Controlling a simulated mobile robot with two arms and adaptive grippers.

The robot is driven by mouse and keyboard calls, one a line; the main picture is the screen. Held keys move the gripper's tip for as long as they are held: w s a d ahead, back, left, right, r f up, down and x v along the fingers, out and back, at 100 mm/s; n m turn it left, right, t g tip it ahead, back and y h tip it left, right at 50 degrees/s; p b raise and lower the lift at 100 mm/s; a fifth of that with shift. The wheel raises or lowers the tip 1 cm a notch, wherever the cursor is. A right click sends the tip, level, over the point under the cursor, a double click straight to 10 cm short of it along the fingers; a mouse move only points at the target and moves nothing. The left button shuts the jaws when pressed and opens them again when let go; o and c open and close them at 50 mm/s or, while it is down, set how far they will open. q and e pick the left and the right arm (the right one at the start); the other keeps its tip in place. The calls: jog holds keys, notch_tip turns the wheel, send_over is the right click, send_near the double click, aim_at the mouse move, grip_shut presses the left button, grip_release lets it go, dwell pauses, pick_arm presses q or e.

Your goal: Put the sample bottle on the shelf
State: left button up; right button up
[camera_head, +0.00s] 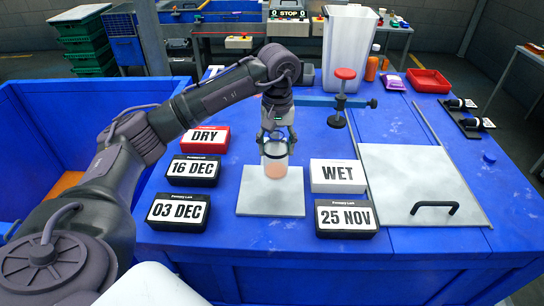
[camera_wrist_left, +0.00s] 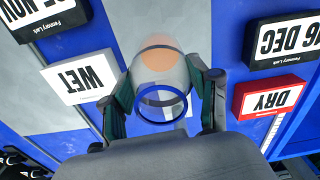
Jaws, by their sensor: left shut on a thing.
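The sample bottle (camera_head: 275,164) is a clear container with orange-pink contents and a dark rim. It is upright over the back part of a pale square plate (camera_head: 270,203); I cannot tell whether it touches the plate. My left gripper (camera_head: 277,139) comes from above and is shut on the bottle near its top. In the left wrist view the bottle (camera_wrist_left: 161,75) sits between both fingers (camera_wrist_left: 163,100), its blue-rimmed end toward the camera. My right gripper is out of view. I cannot make out a clear shelf.
Label blocks flank the plate: DRY (camera_head: 205,139), 16 DEC (camera_head: 193,170) and 03 DEC (camera_head: 178,210) left, WET (camera_head: 338,176) and 25 NOV (camera_head: 346,217) right. A red-topped clamp (camera_head: 341,95) stands behind. A grey handled panel (camera_head: 410,180) lies right. A white bin (camera_head: 347,50) stands at back.

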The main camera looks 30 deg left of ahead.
aim_at(272, 162)
pick_arm(q)
jog(key=shift+s+a+f, duration=0.2)
jog(key=shift+s+f, duration=0.15)
jog(key=shift+s, duration=0.25)
notch_tip(272, 162, down, 3)
jog(key=shift+f+p, duration=0.1)
jog(key=shift+p, duration=0.9)
jog(key=shift+f, duration=0.55)
jog(key=o, duration=1.3)
jog(key=shift+c, duration=0.2)
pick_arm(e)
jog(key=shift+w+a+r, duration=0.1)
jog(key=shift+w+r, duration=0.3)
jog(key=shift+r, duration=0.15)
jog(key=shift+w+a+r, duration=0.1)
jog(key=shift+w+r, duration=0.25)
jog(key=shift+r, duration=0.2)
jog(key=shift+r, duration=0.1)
